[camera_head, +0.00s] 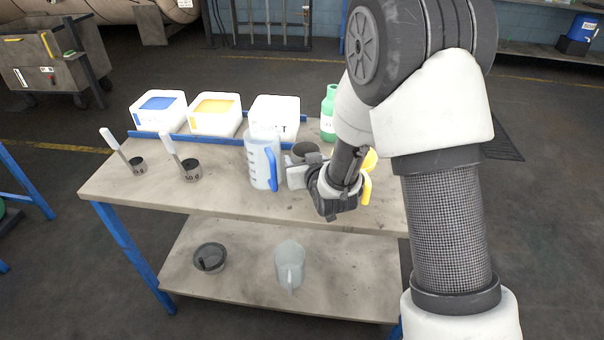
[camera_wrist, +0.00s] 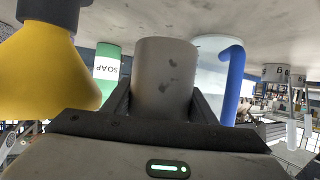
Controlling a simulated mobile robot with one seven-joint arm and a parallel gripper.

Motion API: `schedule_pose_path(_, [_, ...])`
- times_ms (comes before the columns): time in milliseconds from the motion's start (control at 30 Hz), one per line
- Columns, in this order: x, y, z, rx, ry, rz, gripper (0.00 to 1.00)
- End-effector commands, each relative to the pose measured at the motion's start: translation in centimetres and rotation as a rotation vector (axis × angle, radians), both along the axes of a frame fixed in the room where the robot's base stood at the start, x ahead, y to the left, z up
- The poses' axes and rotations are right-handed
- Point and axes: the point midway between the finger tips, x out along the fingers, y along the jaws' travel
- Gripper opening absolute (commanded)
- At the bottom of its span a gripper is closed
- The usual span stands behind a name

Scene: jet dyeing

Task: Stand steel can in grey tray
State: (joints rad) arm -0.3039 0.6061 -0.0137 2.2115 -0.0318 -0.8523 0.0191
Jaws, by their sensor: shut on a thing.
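I cannot tell whether the can's base touches the table. I cannot make out a grey tray in either view; my arm hides part of the table's right side.
A jug with a blue handle (camera_head: 262,160) stands close left of the can. A yellow thing (camera_head: 368,172) and a green soap bottle (camera_head: 328,112) are near my gripper. White tubs (camera_head: 214,115) line the back; two small scoops (camera_head: 189,170) stand left. The table's front left is clear.

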Motion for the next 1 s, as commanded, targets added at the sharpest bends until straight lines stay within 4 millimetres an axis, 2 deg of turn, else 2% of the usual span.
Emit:
schedule_pose_path(167, [0.0,0.0,-1.3,0.0,0.001,0.0,0.23])
schedule_pose_path(367, [0.0,0.0,-4.1,0.0,0.001,0.0,0.23])
schedule_pose_path(767, [0.0,0.0,-4.6,0.001,-0.002,0.0,0.23])
schedule_pose_path(800, [0.0,0.0,-4.5,0.0,-0.001,0.0,0.57])
schedule_pose_path(833, [0.0,0.0,-4.4,0.0,-0.001,0.0,0.6])
schedule_pose_path(1000, [0.0,0.0,-4.5,0.0,-0.001,0.0,0.6])
